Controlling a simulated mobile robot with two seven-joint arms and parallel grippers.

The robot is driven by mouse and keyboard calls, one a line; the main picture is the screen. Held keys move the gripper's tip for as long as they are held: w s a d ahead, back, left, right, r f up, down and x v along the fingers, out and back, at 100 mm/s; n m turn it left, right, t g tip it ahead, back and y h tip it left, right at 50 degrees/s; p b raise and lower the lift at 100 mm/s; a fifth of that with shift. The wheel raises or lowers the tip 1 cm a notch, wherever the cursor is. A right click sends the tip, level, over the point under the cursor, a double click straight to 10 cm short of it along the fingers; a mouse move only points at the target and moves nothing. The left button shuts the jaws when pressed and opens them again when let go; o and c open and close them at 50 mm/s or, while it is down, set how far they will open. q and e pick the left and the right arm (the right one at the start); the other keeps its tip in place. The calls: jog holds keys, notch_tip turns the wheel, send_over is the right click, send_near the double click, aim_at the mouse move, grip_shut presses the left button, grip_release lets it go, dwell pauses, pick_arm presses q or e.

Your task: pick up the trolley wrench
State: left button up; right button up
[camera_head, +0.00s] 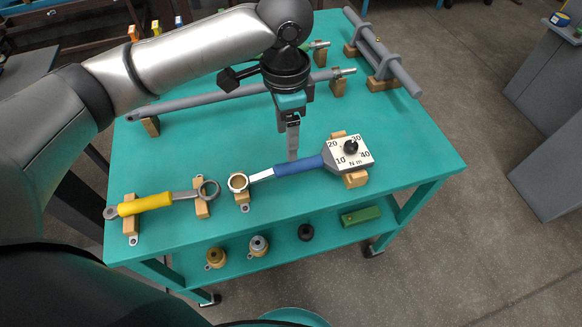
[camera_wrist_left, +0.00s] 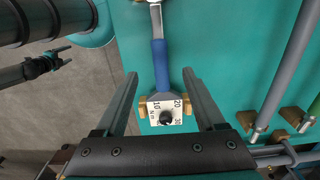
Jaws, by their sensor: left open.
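A torque wrench with a blue handle (camera_head: 298,166) lies on wooden blocks along the near side of the teal trolley (camera_head: 225,130). Its white dial head (camera_head: 349,155) is at the right and its ring end at the left. My left gripper (camera_head: 292,157) points down at the blue handle, fingertips close behind or above it; contact cannot be told. In the left wrist view the left gripper (camera_wrist_left: 160,76) is open, with the blue handle (camera_wrist_left: 159,62) running between the finger lines. A second wrench with a yellow handle (camera_head: 146,204) rests on blocks at the left.
A long grey bar (camera_head: 235,92) lies on blocks behind the gripper. A grey bar frame (camera_head: 383,55) stands at the back right. The lower shelf holds small round parts and a green block (camera_head: 360,216). The trolley top right of the dial is clear.

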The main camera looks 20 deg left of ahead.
aim_at(290, 165)
pick_arm(q)
notch_tip(290, 165, down, 4)
jog(key=shift+b, duration=0.45)
jog(key=shift+f, duration=0.3)
jog(key=f, duration=0.1)
jog(key=f+b, duration=0.2)
jog(key=shift+w+d+f, duration=0.1)
jog(key=shift+d+f, duration=0.15)
jog(key=shift+f, duration=0.7)
jog(key=shift+r, duration=0.1)
jog(key=c, duration=0.7)
grip_shut()
pick_arm(e)
jog(key=shift+t, duration=0.4)
jog(key=shift+w+d+f, duration=0.25)
jog(key=shift+w+f, duration=0.3)
jog(key=shift+w, duration=0.1)
jog(key=shift+w+d+f, duration=0.3)
jog(key=shift+w+f, duration=0.25)
jog(key=shift+w, duration=0.15)
jog(key=shift+w+d+f, duration=0.25)
jog(key=shift+w+f, duration=0.3)
jog(key=shift+w, duration=0.1)
